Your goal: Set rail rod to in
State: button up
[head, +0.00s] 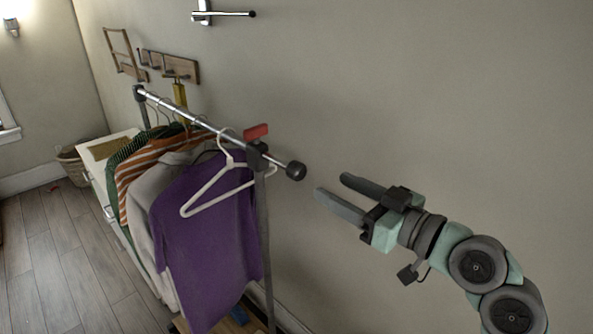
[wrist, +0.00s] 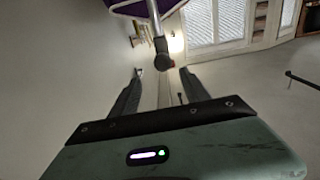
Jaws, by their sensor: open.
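The silver rail rod (head: 190,114) runs across the top of a clothes rack. Its black end knob (head: 296,171) sticks out a little past the dark rack bracket (head: 257,156). A red lever (head: 257,131) sits on top of that bracket. My gripper (head: 330,184) is open and empty, just right of the knob and pointing at it, apart from it. In the wrist view the knob (wrist: 162,60) appears ahead, between the lines of my fingers (wrist: 161,74), with a bit of red beside it.
Several garments, including a purple shirt (head: 207,230), hang from the rod, with a white hanger (head: 217,190) in front. The wall is close behind. A metal wall arm (head: 225,13) is above. A white cabinet (head: 97,160) and basket (head: 72,165) stand left.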

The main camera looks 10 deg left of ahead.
aim_at(303, 172)
jog(key=x, duration=0.5)
jog(key=p+x, duration=0.1)
jog(key=x, duration=0.4)
jog(key=shift+a, duration=0.5)
grip_shut()
dwell(0.9)
